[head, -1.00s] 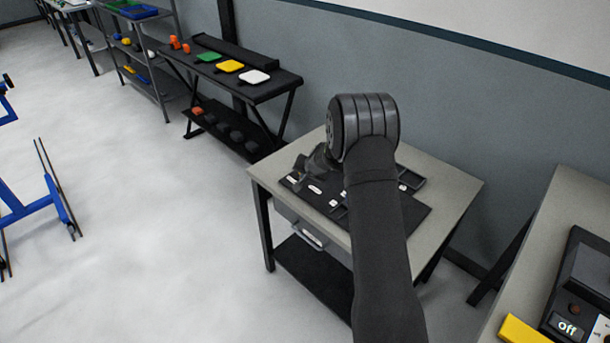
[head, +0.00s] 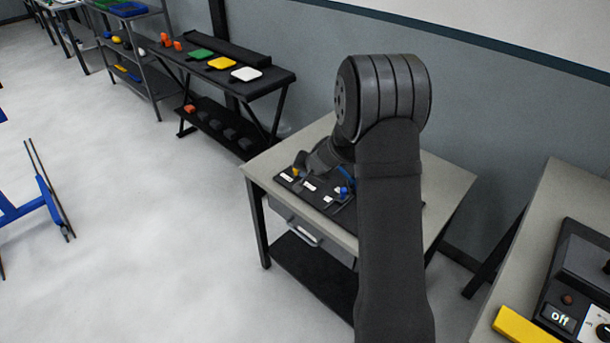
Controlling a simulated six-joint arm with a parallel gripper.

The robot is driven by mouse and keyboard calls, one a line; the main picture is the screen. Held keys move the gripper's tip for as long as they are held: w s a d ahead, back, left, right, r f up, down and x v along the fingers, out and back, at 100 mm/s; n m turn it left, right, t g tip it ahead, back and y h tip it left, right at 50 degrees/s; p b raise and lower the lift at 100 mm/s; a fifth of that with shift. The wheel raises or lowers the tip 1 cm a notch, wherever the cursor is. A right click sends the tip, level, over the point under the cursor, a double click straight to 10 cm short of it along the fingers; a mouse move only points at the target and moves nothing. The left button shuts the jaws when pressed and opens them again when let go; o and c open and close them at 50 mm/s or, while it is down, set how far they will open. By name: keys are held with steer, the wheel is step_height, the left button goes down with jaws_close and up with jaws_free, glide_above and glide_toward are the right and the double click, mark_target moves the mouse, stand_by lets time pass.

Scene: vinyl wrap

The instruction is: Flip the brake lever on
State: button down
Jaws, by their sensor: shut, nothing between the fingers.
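I cannot pick out the brake lever for certain. A black board (head: 318,196) with white labels lies on the grey-topped table, with a small yellow piece (head: 295,171) at its left end and blue pieces (head: 344,190) near its middle. My gripper (head: 318,160) is a small dark shape over the back left part of the board, beside the yellow piece. It is shut with nothing in it. Its fingertips are hard to make out against the dark board. My arm hides the right part of the board.
At lower right a black control box (head: 570,285) shows "off" on a bench, with a yellow block (head: 525,326) by it. A black rack (head: 240,85) holds green, yellow and white pads. The table (head: 440,200) stands near the wall.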

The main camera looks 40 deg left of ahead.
steer(key=shift+s+d+r, duration=0.2)
steer(key=shift+s+r, duration=0.05)
steer(key=shift+r, duration=0.2)
steer(key=shift+s+d+r, duration=0.2)
steer(key=shift+s+r, duration=0.05)
steer(key=shift+r, duration=0.15)
steer(key=w+a+f, duration=0.1)
steer(key=f, duration=0.1)
steer(key=w+a+f, duration=0.2)
steer(key=f, duration=0.1)
steer(key=w+a+f, duration=0.1)
steer(key=f, duration=0.2)
steer(key=shift+w+a+f, duration=0.1)
steer(key=shift+w+a, duration=0.25)
steer(key=shift+a, duration=0.05)
steer(key=shift+w+n, duration=0.3)
steer(key=shift+w, duration=0.25)
steer(key=shift+w+d+n+g, duration=0.1)
steer(key=shift+w+n+g, duration=0.3)
steer(key=shift+w, duration=0.2)
steer(key=shift+w+d, duration=0.25)
steer(key=shift+w, duration=0.05)
